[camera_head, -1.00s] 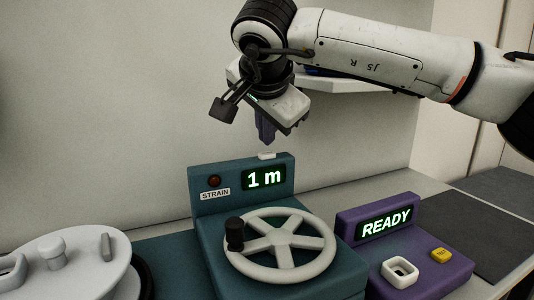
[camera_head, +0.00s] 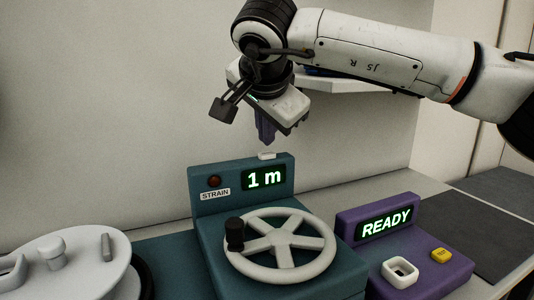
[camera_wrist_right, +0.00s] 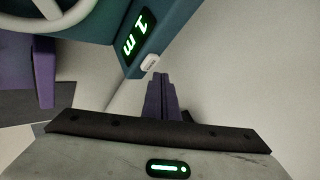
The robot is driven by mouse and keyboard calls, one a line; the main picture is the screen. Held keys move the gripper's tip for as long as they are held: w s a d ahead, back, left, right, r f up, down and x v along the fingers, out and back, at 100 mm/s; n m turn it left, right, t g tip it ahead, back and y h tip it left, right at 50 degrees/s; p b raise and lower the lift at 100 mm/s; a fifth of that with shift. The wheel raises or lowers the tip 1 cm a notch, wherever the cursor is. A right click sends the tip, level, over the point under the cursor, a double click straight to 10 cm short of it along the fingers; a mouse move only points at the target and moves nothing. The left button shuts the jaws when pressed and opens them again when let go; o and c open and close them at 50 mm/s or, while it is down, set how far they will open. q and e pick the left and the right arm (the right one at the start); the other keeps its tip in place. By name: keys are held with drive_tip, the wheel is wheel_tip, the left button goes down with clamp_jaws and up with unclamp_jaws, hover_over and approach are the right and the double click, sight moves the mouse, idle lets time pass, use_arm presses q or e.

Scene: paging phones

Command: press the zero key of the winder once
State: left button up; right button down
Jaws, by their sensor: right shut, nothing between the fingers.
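The winder (camera_head: 213,227) is a teal unit with a white spoked handwheel (camera_head: 283,244) and a black crank knob (camera_head: 235,234). Its display (camera_head: 264,179) reads "1 m". A small white key (camera_head: 267,156) sits on the top edge above the display; in the right wrist view the key (camera_wrist_right: 150,62) shows beside the display, its lettering too small to read. My right gripper (camera_head: 267,141) points down just above this key, its purple fingers together and empty. The fingers (camera_wrist_right: 161,78) appear close to the key in the wrist view, apparently just short of touching. My left gripper is out of view.
A dark red lamp (camera_head: 213,181) labelled STRAIN is left of the display. A purple unit (camera_head: 440,218) reading READY, with a white square ring (camera_head: 399,272) and yellow button (camera_head: 441,255), stands right. A white round drum (camera_head: 75,275) is at left. A wall is behind.

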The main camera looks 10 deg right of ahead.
drive_tip(key=shift+f, duration=0.1)
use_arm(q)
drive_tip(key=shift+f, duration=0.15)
use_arm(e)
drive_tip(key=shift+f, duration=0.35)
